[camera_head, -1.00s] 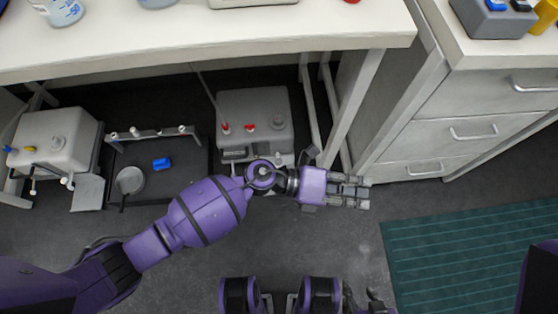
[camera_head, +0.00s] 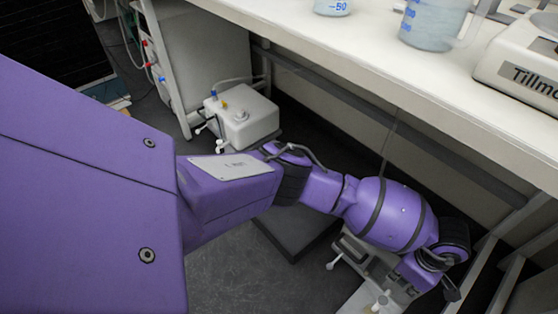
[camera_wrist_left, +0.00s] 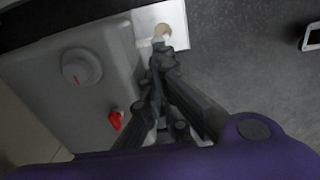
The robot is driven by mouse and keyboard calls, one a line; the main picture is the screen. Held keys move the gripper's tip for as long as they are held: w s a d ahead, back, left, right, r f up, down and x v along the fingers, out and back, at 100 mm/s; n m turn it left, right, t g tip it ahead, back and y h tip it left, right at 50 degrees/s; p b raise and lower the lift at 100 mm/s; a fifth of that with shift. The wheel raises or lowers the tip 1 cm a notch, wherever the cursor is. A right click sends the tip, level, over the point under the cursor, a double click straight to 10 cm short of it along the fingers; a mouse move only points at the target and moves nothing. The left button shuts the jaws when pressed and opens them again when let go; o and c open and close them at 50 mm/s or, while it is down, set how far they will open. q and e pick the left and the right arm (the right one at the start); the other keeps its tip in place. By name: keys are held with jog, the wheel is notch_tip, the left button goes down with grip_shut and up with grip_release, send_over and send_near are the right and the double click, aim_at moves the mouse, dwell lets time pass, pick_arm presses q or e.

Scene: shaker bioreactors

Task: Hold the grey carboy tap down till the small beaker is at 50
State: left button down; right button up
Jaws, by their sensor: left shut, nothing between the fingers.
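The grey carboy (camera_head: 350,246) is on the floor under the bench in the head view, mostly behind my left arm. In the left wrist view, the grey carboy (camera_wrist_left: 50,85) fills the left side, with a round cap (camera_wrist_left: 80,68) and a red part (camera_wrist_left: 115,120). My left gripper (camera_wrist_left: 163,62) is shut and empty beside it. Just past the fingertips is a small pale round thing (camera_wrist_left: 160,33) over a white plate; I cannot tell whether it is the tap or a beaker. A beaker marked 50 (camera_head: 332,6) stands on the bench, cut off by the frame. My right gripper is out of view.
A white carboy (camera_head: 241,118) with blue and yellow parts stands under the bench farther back. A dark tray (camera_head: 290,228) lies on the floor between the carboys. A larger beaker (camera_head: 432,24) and a scale (camera_head: 520,62) are on the bench. Bench legs stand at the right.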

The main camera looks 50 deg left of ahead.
pick_arm(q)
jog(key=shift+r, duration=0.1)
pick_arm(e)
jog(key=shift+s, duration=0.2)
pick_arm(q)
jog(key=b, duration=0.6)
send_near(383, 301)
notch_tip(383, 301, down, 6)
jog(key=shift+a+f, duration=0.1)
jog(key=shift+f, duration=0.35)
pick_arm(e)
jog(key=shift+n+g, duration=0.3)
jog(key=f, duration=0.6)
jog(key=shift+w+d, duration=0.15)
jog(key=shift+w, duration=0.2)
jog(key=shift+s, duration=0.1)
